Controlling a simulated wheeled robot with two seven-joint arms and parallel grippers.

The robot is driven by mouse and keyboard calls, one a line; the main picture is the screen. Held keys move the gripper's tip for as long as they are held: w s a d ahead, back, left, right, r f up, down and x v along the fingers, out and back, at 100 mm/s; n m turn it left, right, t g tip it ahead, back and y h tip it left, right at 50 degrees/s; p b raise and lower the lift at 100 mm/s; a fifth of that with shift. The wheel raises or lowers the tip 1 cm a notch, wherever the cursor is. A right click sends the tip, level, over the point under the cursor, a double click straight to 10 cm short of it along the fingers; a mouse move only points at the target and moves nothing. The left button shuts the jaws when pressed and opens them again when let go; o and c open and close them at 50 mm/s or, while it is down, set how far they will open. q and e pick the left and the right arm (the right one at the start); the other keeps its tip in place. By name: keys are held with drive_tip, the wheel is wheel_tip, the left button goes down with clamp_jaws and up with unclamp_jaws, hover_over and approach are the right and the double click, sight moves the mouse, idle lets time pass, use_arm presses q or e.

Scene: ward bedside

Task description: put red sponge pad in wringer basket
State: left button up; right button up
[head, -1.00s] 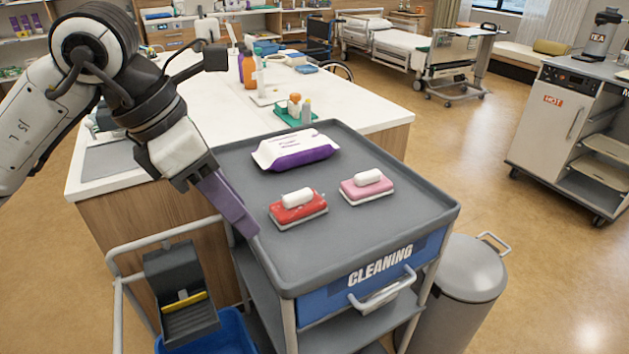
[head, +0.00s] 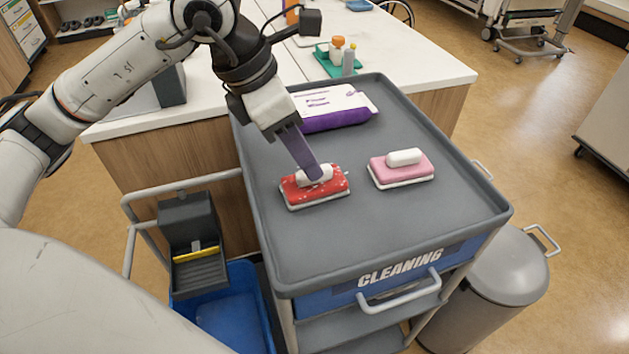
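The red sponge pad (head: 315,192) lies on the grey top of the cleaning cart (head: 400,240), with a white grip on its upper side. My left gripper (head: 314,172) points down onto it, its purple fingertip overlapping the white grip. Only one finger shows clearly, so I cannot tell whether it is open or closed on the grip. The pad appears to rest on the cart top. The dark grey wringer basket (head: 198,272), with a yellow bar, sits at the lower left above a blue bucket (head: 236,318). My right gripper is not in view.
A pink sponge pad (head: 401,170) with a white grip lies right of the red one. A white and purple wipes pack (head: 335,108) lies behind. A raised rim edges the cart top. A grey rail (head: 180,187) runs by the wringer. A bin (head: 500,275) stands at right.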

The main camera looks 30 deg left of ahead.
use_arm(q)
drive_tip(key=x, duration=0.3)
drive_tip(key=shift+w+f, duration=0.1)
drive_tip(key=shift+f, duration=0.15)
clamp_jaws()
drive_tip(key=shift+r, duration=0.15)
